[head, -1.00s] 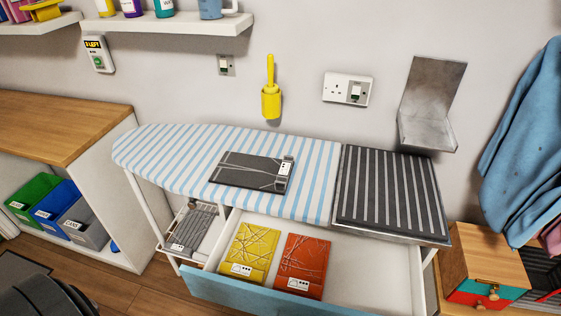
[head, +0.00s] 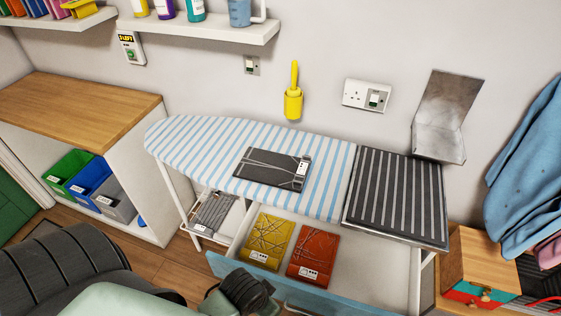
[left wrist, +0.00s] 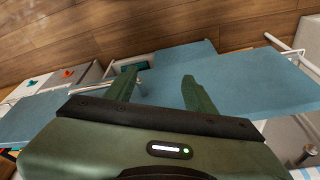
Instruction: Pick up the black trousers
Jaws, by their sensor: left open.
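The black trousers appear to be the dark folded garment (head: 265,167) with pale crease lines and a white label at its right end. It lies flat on the blue-and-white striped ironing board (head: 185,138). My left arm enters the head view at the bottom left, with its wrist low in front of the open drawer. In the left wrist view my left gripper (left wrist: 160,90) is open, with nothing between its two green fingers; blue panels lie beyond them. The gripper is apart from the garment, which I cannot make out in that view. My right gripper is not in view.
The open drawer (head: 348,240) holds a yellow folded garment (head: 268,242) and an orange one (head: 313,255). A grey folded item (head: 213,212) lies on a lower rack. A striped dark plate (head: 395,195) adjoins the board. A yellow holder (head: 293,103) hangs on the wall.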

